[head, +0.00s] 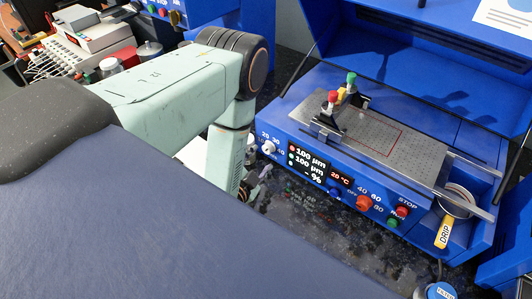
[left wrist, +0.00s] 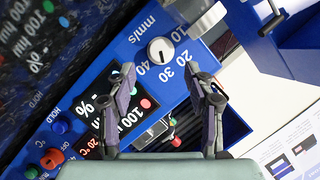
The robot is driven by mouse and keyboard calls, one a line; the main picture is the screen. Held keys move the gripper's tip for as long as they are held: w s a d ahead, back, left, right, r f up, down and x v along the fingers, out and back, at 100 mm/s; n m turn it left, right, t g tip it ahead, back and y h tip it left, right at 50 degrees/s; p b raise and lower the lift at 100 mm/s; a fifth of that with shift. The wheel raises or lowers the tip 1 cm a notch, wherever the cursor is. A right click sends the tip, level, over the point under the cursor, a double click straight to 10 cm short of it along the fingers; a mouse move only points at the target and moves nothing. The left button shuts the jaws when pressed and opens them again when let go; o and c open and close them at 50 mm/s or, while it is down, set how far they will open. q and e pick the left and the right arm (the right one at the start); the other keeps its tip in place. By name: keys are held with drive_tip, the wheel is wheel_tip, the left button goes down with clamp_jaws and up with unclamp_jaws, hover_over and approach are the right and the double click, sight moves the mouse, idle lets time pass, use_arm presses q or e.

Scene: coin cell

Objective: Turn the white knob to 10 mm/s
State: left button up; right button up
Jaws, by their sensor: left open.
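The white knob (head: 268,147) sits at the left end of the blue coater's front panel in the head view, just right of my left arm. My right gripper is not in view.
The panel also carries a display (head: 308,161), a red-orange knob (head: 363,202), a red STOP button (head: 402,211) and a green button (head: 392,223). A metal plate (head: 385,145) lies on top under a raised blue lid (head: 430,75). Dark speckled bench lies in front.

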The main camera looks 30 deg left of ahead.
sight(266, 150)
use_arm(q)
drive_tip(key=x, duration=0.4)
drive_tip(key=shift+a+f, duration=0.25)
drive_tip(key=shift+a, duration=0.2)
drive_tip(key=shift+w, duration=0.2)
drive_tip(key=shift+d+r, duration=0.15)
drive_tip(key=shift+d, duration=0.2)
drive_tip(key=shift+a, duration=0.3)
drive_tip(key=c, duration=0.5)
drive_tip(key=shift+d, duration=0.15)
drive_tip(key=c, duration=0.4)
clamp_jaws()
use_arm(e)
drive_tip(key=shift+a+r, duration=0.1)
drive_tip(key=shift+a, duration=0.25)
